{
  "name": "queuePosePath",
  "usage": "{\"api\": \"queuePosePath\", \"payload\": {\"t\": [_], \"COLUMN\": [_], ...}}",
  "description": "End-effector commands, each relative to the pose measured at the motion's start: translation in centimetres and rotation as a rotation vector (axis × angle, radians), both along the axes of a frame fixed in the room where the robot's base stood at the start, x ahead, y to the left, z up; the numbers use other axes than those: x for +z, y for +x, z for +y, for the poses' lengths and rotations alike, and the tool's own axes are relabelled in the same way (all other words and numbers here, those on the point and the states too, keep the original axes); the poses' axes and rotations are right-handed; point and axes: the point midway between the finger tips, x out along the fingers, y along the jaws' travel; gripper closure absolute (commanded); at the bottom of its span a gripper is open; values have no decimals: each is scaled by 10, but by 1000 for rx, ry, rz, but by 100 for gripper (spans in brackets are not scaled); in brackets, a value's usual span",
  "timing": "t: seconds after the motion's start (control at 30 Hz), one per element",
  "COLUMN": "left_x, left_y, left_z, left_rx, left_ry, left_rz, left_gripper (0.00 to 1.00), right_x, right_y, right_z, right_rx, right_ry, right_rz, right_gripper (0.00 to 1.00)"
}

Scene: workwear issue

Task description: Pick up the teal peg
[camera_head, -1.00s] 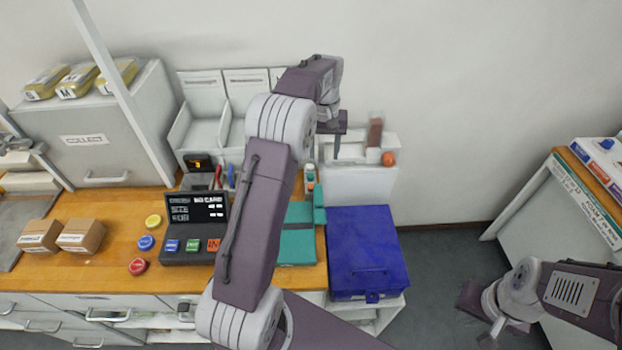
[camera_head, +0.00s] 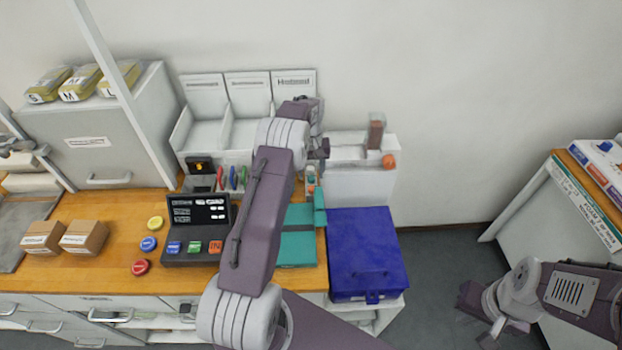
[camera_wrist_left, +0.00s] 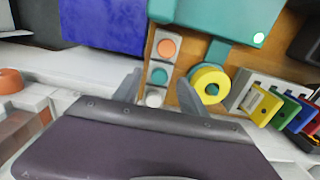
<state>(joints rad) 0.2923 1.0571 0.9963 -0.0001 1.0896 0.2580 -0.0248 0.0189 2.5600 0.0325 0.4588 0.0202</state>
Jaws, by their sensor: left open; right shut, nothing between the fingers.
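The teal peg (camera_wrist_left: 158,76) stands in a narrow holder between an orange peg (camera_wrist_left: 166,47) and a white peg (camera_wrist_left: 153,97) in the left wrist view. My left gripper (camera_wrist_left: 159,90) is open and empty, with one finger on each side of the peg row; the teal peg appears between the fingertips, and no contact is visible. In the head view, my left gripper (camera_head: 318,152) hangs just above the small peg holder (camera_head: 312,180), partly covering it. My right gripper (camera_head: 490,322) is shut and empty at the lower right, far from the pegs.
A yellow ring (camera_wrist_left: 210,83) sits close beside the pegs. Colored tags (camera_wrist_left: 270,108) stand in a rack nearby. A teal case (camera_head: 298,250) and a blue box (camera_head: 365,255) lie in front. A white bin (camera_head: 358,180) stands right of the holder.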

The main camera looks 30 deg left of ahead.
Motion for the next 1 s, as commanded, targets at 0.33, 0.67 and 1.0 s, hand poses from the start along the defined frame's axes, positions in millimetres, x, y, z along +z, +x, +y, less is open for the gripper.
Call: {"api": "queuePosePath", "payload": {"t": [0.33,0.67,1.0], "left_x": [-14,-14,-11], "left_y": [0,0,1], "left_z": [0,0,0], "left_rx": [0,0,0], "left_ry": [1,1,1], "left_rz": [-1,-1,-3], "left_gripper": [53,100,100], "right_x": [3,3,2], "right_y": [0,0,0], "right_z": [0,0,0], "right_rx": [0,0,0], "right_ry": [0,0,0], "right_rz": [0,0,0], "right_gripper": [100,100,100]}}
